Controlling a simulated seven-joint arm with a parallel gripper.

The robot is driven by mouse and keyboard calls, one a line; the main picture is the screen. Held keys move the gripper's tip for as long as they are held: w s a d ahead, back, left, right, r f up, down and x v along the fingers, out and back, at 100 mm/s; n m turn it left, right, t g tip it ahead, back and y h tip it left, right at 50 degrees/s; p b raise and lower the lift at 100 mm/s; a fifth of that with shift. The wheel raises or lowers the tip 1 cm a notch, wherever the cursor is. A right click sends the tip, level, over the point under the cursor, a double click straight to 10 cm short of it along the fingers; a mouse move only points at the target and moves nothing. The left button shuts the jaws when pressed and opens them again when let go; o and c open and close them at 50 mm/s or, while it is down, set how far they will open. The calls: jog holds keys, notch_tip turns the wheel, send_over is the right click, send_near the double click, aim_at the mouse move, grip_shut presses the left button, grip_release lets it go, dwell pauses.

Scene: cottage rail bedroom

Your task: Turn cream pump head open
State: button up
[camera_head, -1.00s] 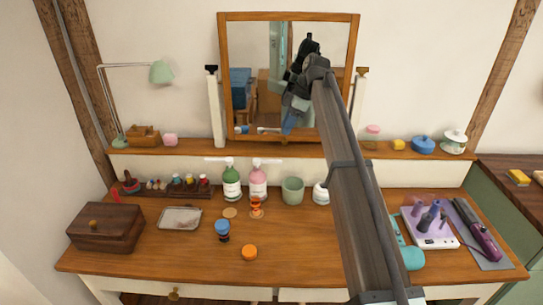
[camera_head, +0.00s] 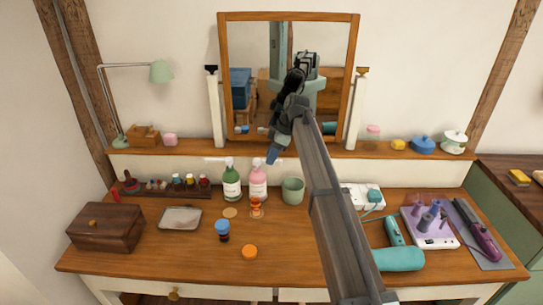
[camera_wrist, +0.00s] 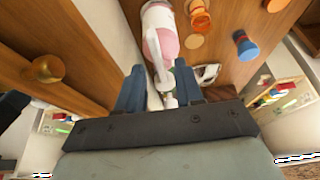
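Two pump bottles stand near the back of the dresser: a green one (camera_head: 231,184) and a pink one (camera_head: 258,186), each with a pale label and a white pump head. My gripper (camera_head: 273,155) is just above and right of the pink bottle, partly covering its pump head. In the wrist view the pink bottle (camera_wrist: 160,34) lies ahead, and its white pump head (camera_wrist: 167,84) shows between the two blue fingers of my gripper (camera_wrist: 158,88). The fingers are apart. I cannot tell whether either touches the pump head. Which bottle holds cream is not readable.
A mirror (camera_head: 224,80) stands on the back ledge behind the bottles. A green cup (camera_head: 292,190) is right of the pink bottle. An orange hourglass-like item (camera_head: 256,207), a blue-topped jar (camera_head: 222,228) and an orange lid (camera_head: 249,252) sit in front.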

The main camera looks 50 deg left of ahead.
jog(key=shift+a+f, duration=0.1)
jog(key=shift+f, duration=0.1)
jog(key=shift+c, duration=0.3)
grip_shut()
dwell(1.1)
